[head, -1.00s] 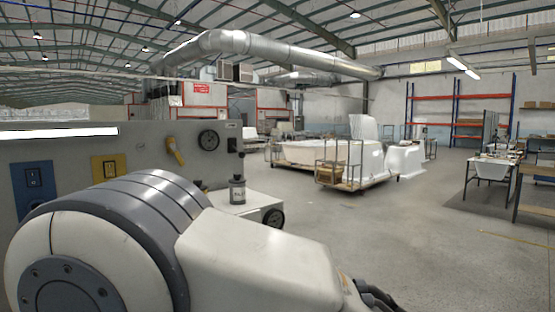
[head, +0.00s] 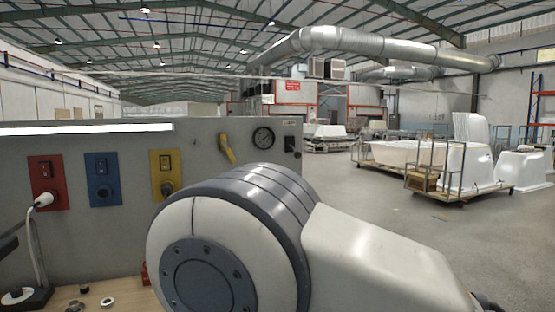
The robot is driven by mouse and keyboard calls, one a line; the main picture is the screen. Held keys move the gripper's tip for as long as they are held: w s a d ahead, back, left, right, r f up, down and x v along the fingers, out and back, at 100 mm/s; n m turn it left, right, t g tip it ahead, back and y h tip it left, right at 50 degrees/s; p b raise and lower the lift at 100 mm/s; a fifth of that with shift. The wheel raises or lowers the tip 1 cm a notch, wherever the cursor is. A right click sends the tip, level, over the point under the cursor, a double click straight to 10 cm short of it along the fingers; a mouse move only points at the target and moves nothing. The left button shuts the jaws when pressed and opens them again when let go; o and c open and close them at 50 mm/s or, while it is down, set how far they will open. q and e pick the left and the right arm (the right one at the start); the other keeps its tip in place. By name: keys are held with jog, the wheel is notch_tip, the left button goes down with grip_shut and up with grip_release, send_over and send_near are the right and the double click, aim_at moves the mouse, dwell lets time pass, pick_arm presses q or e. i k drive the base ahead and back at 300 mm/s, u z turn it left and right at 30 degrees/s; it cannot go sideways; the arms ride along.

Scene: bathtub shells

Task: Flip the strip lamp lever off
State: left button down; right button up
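The strip lamp (head: 85,129) glows white along the top of a grey panel (head: 120,225). A yellow lever handle (head: 227,148) sits tilted on the panel, left of a round gauge (head: 263,138). A small black switch (head: 292,146) is at the panel's right end. Red (head: 46,172), blue (head: 103,190) and yellow (head: 165,165) plates each carry a black switch. I cannot tell which of these works the lamp. My own arm (head: 225,240) crosses the lower middle and hides part of the panel. Neither gripper's fingertips show.
A bench (head: 120,291) runs below the panel, with small rings (head: 107,301) on it. A lamp-like tool with a white head (head: 44,199) stands at the left. White tub shells on a cart (head: 465,190) stand at the right. Open grey floor (head: 400,235) lies before them.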

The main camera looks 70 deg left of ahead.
aim_at(297, 155)
jog(key=u, duration=0.6)
jog(key=i, duration=0.6)
jog(key=u, duration=0.65)
